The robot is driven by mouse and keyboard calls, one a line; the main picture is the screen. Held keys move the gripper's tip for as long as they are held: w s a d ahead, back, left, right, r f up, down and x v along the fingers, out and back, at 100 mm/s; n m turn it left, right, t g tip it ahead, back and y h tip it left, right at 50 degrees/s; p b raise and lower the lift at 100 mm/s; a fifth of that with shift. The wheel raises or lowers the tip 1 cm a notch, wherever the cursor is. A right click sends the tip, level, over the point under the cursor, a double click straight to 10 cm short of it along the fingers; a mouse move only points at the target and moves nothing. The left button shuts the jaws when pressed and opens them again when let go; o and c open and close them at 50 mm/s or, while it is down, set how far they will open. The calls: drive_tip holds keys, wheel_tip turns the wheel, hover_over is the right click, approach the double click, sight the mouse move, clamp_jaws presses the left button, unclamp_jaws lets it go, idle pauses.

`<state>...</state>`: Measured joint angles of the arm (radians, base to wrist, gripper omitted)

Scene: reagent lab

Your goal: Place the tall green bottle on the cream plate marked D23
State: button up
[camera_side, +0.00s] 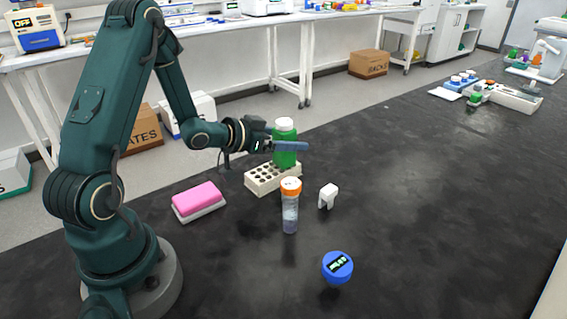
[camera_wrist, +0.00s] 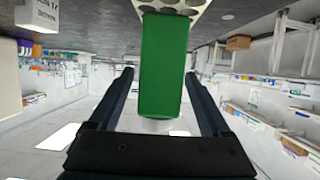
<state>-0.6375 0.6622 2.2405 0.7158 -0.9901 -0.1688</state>
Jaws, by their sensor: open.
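The green bottle (camera_side: 285,158) has a white cap and stands upright at the cream rack with holes (camera_side: 262,183). I cannot tell whether its base is in the rack or just behind it. My gripper (camera_side: 290,146) is level with the bottle's upper part. In the wrist view, which is upside down, the green bottle (camera_wrist: 163,65) lies between the two open fingers of my gripper (camera_wrist: 158,74), with a gap visible beside the left finger. The rack (camera_wrist: 185,7) shows at the bottle's base. I make out no cream plate marked D23.
An orange-capped tube (camera_side: 290,212) stands in front of the rack. A small white block (camera_side: 327,196) is to its right, a blue round item with a dark display (camera_side: 337,268) nearer, and a pink block on a pale base (camera_side: 198,200) left. The right bench is mostly clear.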

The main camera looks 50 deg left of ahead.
sight(277, 138)
drive_tip(key=shift+v, duration=2.65)
